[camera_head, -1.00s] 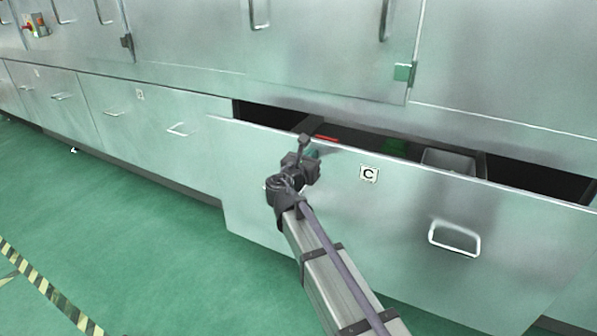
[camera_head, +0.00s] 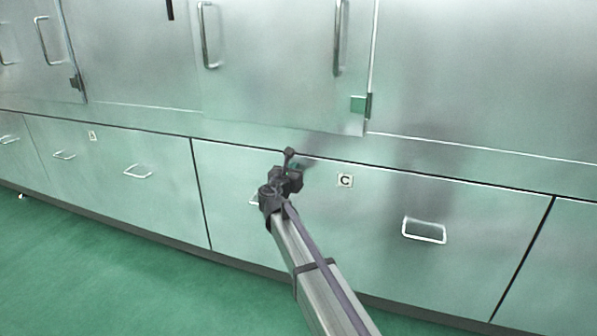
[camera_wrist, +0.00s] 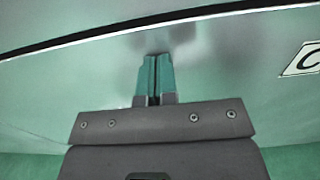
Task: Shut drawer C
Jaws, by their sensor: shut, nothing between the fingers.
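Drawer C (camera_head: 370,230) is a wide metal front with a black-on-white C label (camera_head: 345,181). Its face sits level with the neighbouring fronts, and only a thin dark seam shows along its top. One white handle (camera_head: 424,231) is clear at the right; the left handle (camera_head: 254,199) is partly hidden by my arm. My gripper (camera_head: 290,154) is at the upper left part of the drawer front. In the wrist view my gripper (camera_wrist: 154,62) has its green fingers together and empty, pointing at the drawer face just below the top seam. Whether they touch it I cannot tell.
Another drawer with an A label (camera_head: 92,135) lies to the left, shut. The green floor (camera_head: 110,270) is open in front.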

